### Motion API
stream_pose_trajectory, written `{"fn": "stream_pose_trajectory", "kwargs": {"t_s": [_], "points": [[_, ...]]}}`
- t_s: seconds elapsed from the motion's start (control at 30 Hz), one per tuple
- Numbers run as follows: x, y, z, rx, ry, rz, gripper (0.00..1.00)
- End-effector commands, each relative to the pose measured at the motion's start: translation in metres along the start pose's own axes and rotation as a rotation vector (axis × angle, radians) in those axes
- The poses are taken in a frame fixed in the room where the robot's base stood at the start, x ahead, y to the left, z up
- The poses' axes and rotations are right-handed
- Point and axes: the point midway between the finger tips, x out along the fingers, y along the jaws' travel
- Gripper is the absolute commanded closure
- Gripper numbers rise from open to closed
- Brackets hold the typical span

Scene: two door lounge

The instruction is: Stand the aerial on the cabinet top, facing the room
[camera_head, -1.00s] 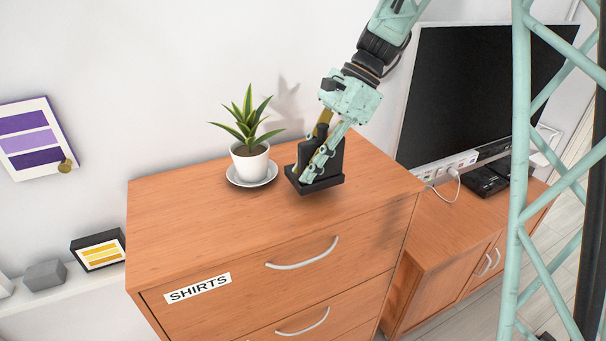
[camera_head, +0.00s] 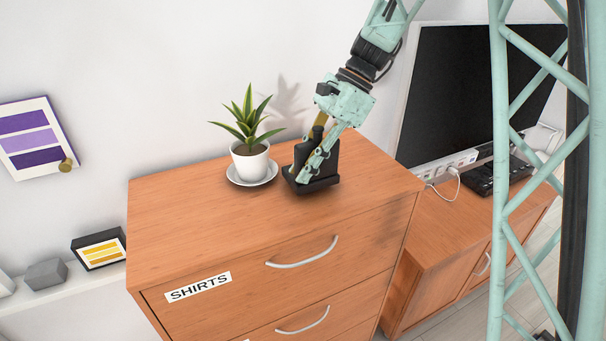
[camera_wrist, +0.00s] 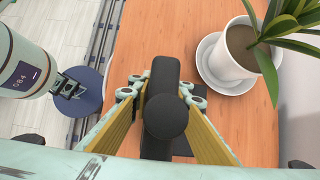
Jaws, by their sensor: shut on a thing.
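The aerial (camera_head: 326,160) is a black piece with an upright part on a flat, wide base. My gripper (camera_head: 308,168) is shut on it from above, with a finger on each side. The wrist view shows the black aerial (camera_wrist: 165,116) between the two fingers of my gripper (camera_wrist: 160,94). The aerial looks upright, with its base at or just above the wooden cabinet top (camera_head: 215,220); I cannot tell whether it touches. The fingers hide part of it.
A potted plant (camera_head: 249,160) on a white saucer (camera_head: 240,182) stands close to the left of the aerial. The cabinet top is clear in front and at left. A large screen (camera_head: 460,90) stands on a lower cabinet (camera_head: 440,240) at right.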

Motion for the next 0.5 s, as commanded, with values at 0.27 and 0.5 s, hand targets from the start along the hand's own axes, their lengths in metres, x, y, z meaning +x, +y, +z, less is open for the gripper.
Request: {"fn": "stream_pose_trajectory", "kwargs": {"t_s": [0.27, 0.5], "points": [[0.014, 0.0, -0.009, -0.001, 0.001, -0.001, 1.0], [0.015, 0.0, -0.01, -0.001, 0.001, -0.002, 1.0]]}}
